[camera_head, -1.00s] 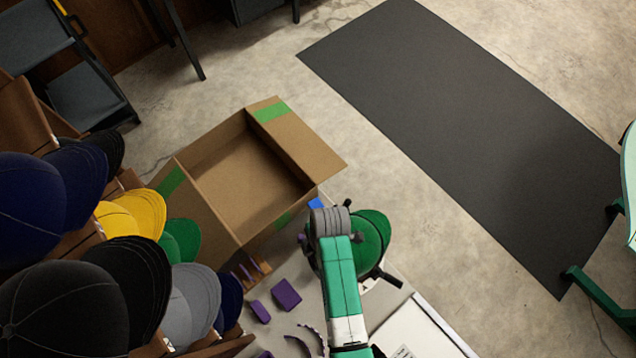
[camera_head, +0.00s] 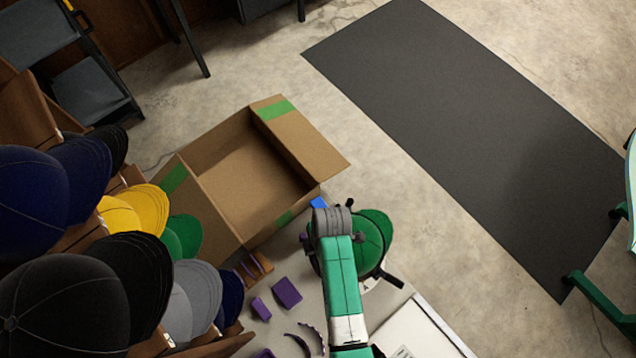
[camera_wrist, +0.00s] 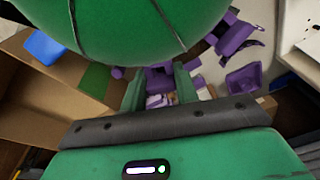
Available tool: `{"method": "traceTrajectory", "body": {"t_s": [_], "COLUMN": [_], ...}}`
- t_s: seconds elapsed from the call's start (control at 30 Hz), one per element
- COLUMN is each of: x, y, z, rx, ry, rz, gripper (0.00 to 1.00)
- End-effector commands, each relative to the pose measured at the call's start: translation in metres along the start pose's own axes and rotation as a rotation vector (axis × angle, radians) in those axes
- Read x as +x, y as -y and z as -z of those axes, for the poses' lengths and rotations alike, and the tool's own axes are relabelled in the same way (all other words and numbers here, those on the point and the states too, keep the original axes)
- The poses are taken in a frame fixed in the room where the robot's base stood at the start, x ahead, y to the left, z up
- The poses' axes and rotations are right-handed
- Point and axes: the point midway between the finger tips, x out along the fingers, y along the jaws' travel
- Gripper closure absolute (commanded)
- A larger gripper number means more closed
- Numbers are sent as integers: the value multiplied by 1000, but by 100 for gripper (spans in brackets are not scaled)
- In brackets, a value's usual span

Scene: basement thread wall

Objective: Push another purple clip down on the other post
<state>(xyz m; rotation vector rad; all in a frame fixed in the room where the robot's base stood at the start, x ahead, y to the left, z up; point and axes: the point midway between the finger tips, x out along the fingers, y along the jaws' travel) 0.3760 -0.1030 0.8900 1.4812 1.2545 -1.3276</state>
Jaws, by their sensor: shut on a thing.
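In the wrist view, the two green fingers of my gripper (camera_wrist: 158,82) point away from the camera. They are shut on a purple clip (camera_wrist: 158,76), of which only a part shows between the fingertips. A big green cap (camera_wrist: 120,18) fills the top of that view, close to the fingers. In the head view, my arm reaches over the green cap (camera_head: 369,240), which sits in a black-rimmed holder. My fingertips and the held clip are hidden there, and I cannot make out the post or whether the clip touches it.
Purple pieces (camera_head: 287,292) and a small wooden rack (camera_head: 262,266) lie on the grey table left of my arm. An open cardboard box (camera_head: 245,165) stands behind. Several caps (camera_head: 130,285) line the left side. A blue block (camera_head: 318,202) sits near the box.

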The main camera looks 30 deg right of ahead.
Motion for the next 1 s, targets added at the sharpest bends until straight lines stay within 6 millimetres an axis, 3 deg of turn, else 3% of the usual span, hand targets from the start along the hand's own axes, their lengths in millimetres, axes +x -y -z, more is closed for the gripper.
{"method": "traceTrajectory", "body": {"t_s": [0.43,0.47,0.57,0.87,1.0], "x": [9,9,9,7,-16], "y": [0,0,0,0,-1], "z": [0,0,0,0,0], "rx": [1,0,0,0,1], "ry": [0,0,0,0,1], "rz": [0,0,0,-1,-4], "gripper": [91,66,46,44,44]}}
